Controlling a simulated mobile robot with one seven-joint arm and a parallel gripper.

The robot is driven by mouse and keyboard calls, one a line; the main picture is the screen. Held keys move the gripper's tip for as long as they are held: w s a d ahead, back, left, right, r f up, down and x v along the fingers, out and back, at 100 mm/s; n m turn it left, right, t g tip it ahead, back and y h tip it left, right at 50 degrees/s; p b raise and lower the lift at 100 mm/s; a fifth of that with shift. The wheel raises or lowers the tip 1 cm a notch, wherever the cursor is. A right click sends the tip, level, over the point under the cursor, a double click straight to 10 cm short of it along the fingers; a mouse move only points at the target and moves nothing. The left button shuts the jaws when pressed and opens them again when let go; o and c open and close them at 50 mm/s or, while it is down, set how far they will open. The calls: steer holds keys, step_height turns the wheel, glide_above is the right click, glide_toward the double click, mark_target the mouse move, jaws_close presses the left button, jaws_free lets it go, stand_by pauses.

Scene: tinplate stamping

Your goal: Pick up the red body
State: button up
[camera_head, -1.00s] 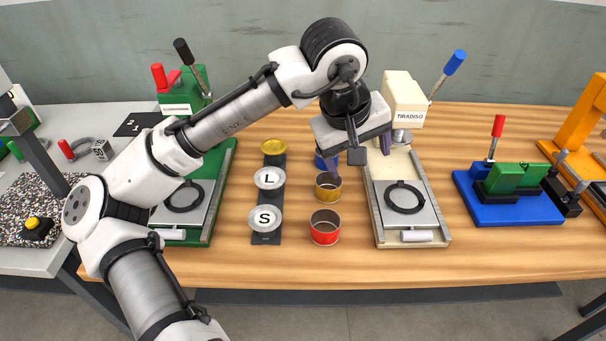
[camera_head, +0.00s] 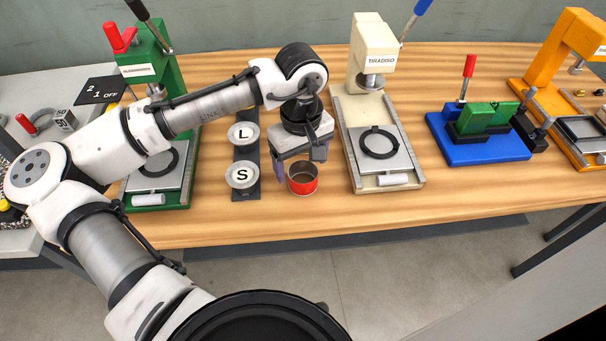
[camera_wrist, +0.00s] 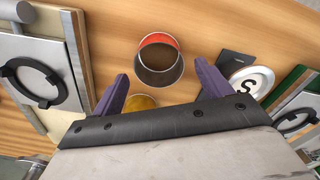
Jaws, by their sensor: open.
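The red body (camera_head: 303,184) is an open-topped round tin with a red outside, standing upright on the wooden table near its front edge. In the wrist view the red body (camera_wrist: 160,58) shows just beyond the fingertips, between their two lines. My gripper (camera_head: 296,170) is open and empty, its purple fingers apart, just above and behind the red body. In the wrist view my gripper (camera_wrist: 160,82) shows both fingers clear of the tin. A yellow body (camera_wrist: 140,102) is partly hidden behind the gripper's edge.
Silver lids marked L (camera_head: 243,134) and S (camera_head: 242,175) lie on a dark strip to the left. The cream TIRADISO press (camera_head: 415,180) stands close on the right, and a green press (camera_head: 160,201) on the left. A blue-based fixture (camera_head: 480,155) is farther right.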

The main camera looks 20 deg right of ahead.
mark_target(301, 171)
steer(key=shift+w+f, duration=0.15)
steer(key=shift+f, duration=1.7)
steer(key=c, duration=1)
steer(key=shift+r, duration=0.1)
steer(key=shift+c, duration=0.2)
